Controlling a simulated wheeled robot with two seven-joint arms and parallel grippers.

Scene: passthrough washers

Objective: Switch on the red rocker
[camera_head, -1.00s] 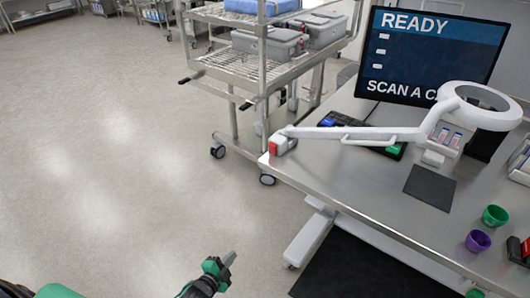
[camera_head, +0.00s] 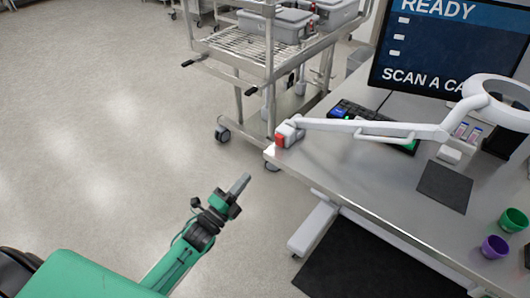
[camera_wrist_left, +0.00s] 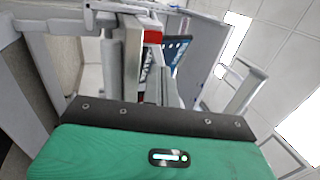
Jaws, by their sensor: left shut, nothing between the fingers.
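The red rocker (camera_head: 280,141) is on the white base of the lamp arm (camera_head: 375,130), at the table's near left corner. It also shows in the left wrist view (camera_wrist_left: 152,38), above the gripper's dark edge. My left gripper (camera_head: 242,182) is shut and empty. It is over the floor, below and left of the rocker in the head view, apart from it. My right gripper is not in view.
The metal table (camera_head: 340,175) fills the right, with a monitor (camera_head: 440,45), a dark mat (camera_head: 445,186), a green cup (camera_head: 513,221) and a purple cup (camera_head: 494,247). A wire cart (camera_head: 250,55) stands behind the table corner. The floor at left is clear.

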